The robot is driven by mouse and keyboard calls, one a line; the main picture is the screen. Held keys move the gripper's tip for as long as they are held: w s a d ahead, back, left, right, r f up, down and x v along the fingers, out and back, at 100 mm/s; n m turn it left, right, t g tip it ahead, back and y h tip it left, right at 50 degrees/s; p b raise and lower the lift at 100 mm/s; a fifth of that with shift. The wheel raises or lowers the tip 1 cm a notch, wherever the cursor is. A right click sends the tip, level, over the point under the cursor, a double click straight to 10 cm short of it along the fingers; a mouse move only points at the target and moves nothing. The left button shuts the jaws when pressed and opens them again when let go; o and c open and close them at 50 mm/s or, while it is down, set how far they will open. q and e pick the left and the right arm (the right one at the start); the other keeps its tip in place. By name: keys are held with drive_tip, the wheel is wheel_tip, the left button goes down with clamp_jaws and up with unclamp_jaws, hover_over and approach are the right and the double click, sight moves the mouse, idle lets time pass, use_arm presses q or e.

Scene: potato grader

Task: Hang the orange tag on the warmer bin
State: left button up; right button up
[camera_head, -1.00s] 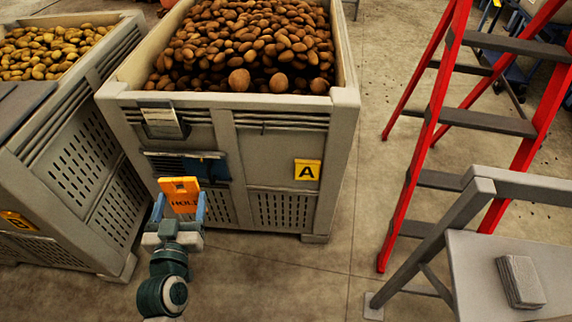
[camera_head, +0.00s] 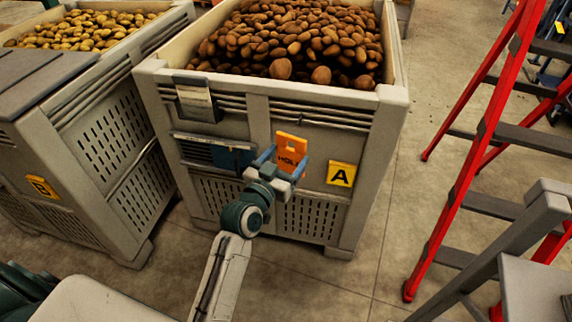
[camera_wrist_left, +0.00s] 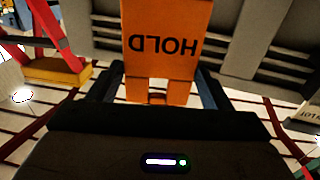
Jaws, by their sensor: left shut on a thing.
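My left gripper (camera_head: 283,165) is shut on the orange tag (camera_head: 291,150) marked HOLD. The tag is held upright in front of bin A (camera_head: 370,100), right of the blue panel and left of the A plate (camera_head: 341,174). In the left wrist view the tag (camera_wrist_left: 165,45) sits between the fingers, its lettering upside down. Whether it touches the bin is unclear. Bin A is grey and full of brown potatoes. Bin B (camera_head: 110,110) stands left with yellowish potatoes. Which bin is warmer cannot be read. My right gripper is out of view.
A metal card holder (camera_head: 197,100) and a blue panel (camera_head: 232,157) are on bin A's front, left of the tag. Bin B carries a yellow B plate (camera_head: 42,187). A red ladder (camera_head: 470,165) and a grey stand (camera_head: 540,285) are at right. Bare floor lies between ladder and bin A.

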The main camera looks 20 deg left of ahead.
sight(287, 154)
use_arm(q)
drive_tip(key=shift+w+f, duration=0.1)
drive_tip(key=shift+w, duration=0.15)
drive_tip(key=shift+w+a+f+b, duration=0.15)
drive_tip(key=shift+w+b, duration=0.15)
drive_tip(key=shift+w, duration=1.3)
drive_tip(key=shift+w+a, duration=0.1)
drive_tip(key=shift+w, duration=0.65)
drive_tip(key=shift+w+a+f+b, duration=0.1)
drive_tip(key=shift+w+f+b, duration=0.2)
drive_tip(key=shift+w, duration=0.55)
drive_tip(key=shift+w+a+f+b, duration=0.15)
drive_tip(key=shift+w+b, duration=0.3)
drive_tip(key=shift+w, duration=0.35)
drive_tip(key=shift+w+f+b, duration=0.2)
drive_tip(key=shift+w+b, duration=0.15)
drive_tip(key=shift+w, duration=0.5)
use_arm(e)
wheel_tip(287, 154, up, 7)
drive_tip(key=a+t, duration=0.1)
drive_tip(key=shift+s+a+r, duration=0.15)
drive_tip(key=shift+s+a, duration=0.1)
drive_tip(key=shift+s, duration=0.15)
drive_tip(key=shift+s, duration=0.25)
use_arm(q)
drive_tip(key=o, duration=1)
drive_tip(key=shift+o, duration=0.3)
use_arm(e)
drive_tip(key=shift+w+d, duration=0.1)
